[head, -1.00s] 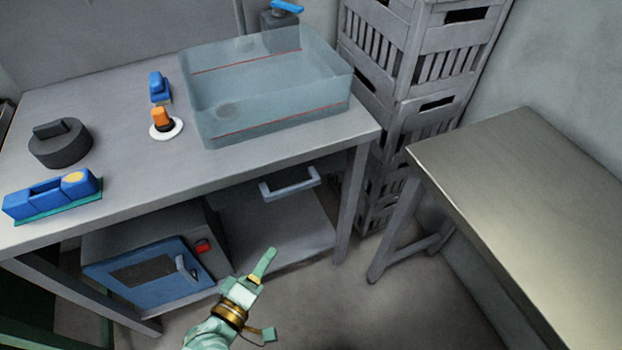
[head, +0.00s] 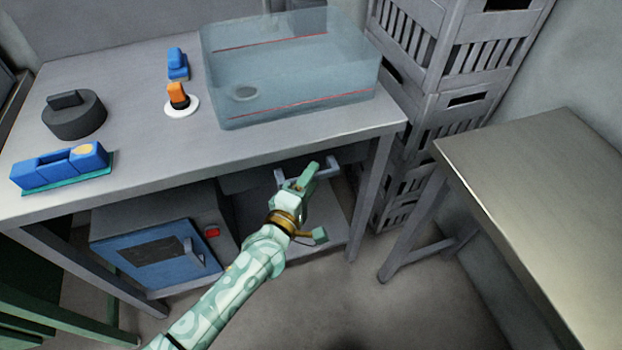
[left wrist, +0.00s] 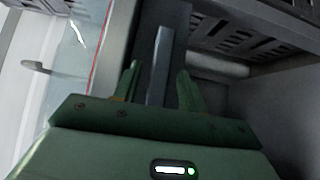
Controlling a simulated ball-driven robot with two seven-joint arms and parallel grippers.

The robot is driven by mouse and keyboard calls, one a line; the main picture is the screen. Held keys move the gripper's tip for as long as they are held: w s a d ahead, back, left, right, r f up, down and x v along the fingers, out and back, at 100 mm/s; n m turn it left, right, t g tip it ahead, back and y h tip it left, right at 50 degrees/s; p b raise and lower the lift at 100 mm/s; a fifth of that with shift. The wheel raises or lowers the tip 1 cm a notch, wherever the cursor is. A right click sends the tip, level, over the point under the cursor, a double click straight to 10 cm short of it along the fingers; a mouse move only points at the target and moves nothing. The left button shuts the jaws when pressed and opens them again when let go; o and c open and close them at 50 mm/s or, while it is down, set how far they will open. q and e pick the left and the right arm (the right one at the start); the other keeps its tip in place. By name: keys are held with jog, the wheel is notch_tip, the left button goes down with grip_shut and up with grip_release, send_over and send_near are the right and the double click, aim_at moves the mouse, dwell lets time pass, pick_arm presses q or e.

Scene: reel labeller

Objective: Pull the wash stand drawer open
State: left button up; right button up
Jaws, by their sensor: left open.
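The wash stand (head: 140,135) is a grey table with a clear basin on top. Its drawer (head: 240,182) sits under the top below the basin and looks shut. A pale grey bar handle (head: 327,173) sticks out from the drawer front, partly hidden by my left gripper (head: 306,176). My left gripper is open, with its fingers at the handle. In the left wrist view the handle bar (left wrist: 158,75) stands between the two green fingers, with gaps visible on both sides. My right gripper is in neither view.
A clear basin (head: 290,80) stands on the top. A blue-doored box (head: 155,255) sits under the stand at left. Grey crates (head: 440,100) are stacked at right. A metal table (head: 545,200) stands in the right foreground. The floor before the stand is clear.

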pick_arm(q)
jog(key=shift+w+d, duration=0.15)
jog(key=shift+w, duration=0.1)
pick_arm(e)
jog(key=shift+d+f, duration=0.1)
